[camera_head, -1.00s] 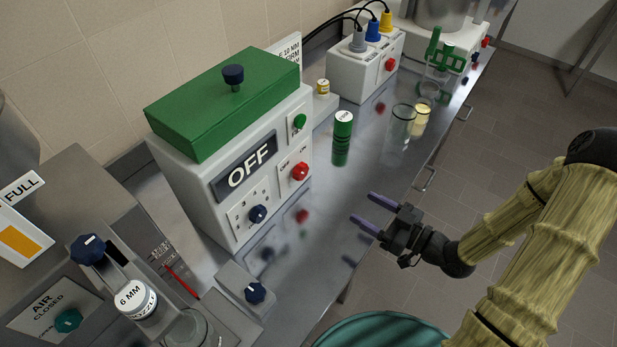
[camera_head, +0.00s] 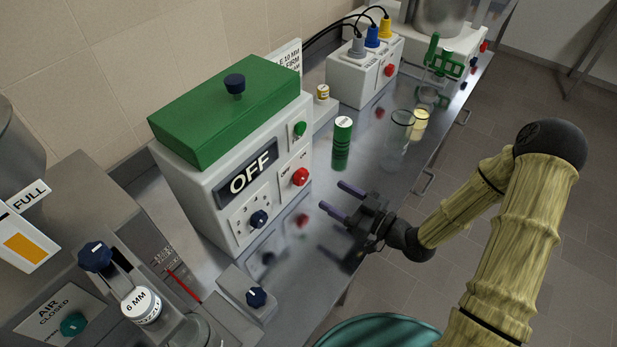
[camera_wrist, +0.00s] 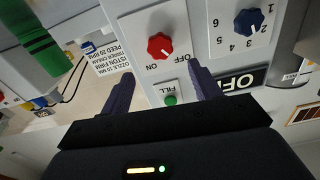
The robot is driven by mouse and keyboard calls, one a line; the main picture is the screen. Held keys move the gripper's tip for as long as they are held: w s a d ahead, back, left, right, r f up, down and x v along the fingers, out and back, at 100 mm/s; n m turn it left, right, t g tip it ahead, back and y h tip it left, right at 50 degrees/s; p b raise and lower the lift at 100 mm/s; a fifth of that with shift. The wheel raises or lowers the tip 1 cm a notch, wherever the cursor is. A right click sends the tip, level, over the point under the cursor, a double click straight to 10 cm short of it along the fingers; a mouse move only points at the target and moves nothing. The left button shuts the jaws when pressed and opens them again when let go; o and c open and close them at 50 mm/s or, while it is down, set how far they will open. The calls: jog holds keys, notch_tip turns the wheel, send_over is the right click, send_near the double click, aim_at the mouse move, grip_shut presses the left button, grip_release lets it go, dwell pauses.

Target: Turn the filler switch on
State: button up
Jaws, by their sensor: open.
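The filler (camera_head: 200,190) is a light box with a green lid and a dark display (camera_head: 247,172) reading OFF. Its red switch knob (camera_head: 300,176) sits on the front, with OFF and ON labels. The gripper also shows in the wrist view (camera_wrist: 160,85).
A green FILL button (camera_head: 299,129) and a blue numbered dial (camera_head: 258,219) flank the red knob. A green cylinder (camera_head: 342,145) stands on the bench right of the filler. A white box with plugs (camera_head: 362,75) and glass beakers (camera_head: 397,135) stand farther back.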

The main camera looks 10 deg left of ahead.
aim_at(305, 178)
jog(key=p+x, duration=0.1)
jog(key=x, duration=0.8)
jog(key=shift+a+p, duration=0.1)
jog(key=shift+p, duration=0.3)
jog(key=c, duration=1)
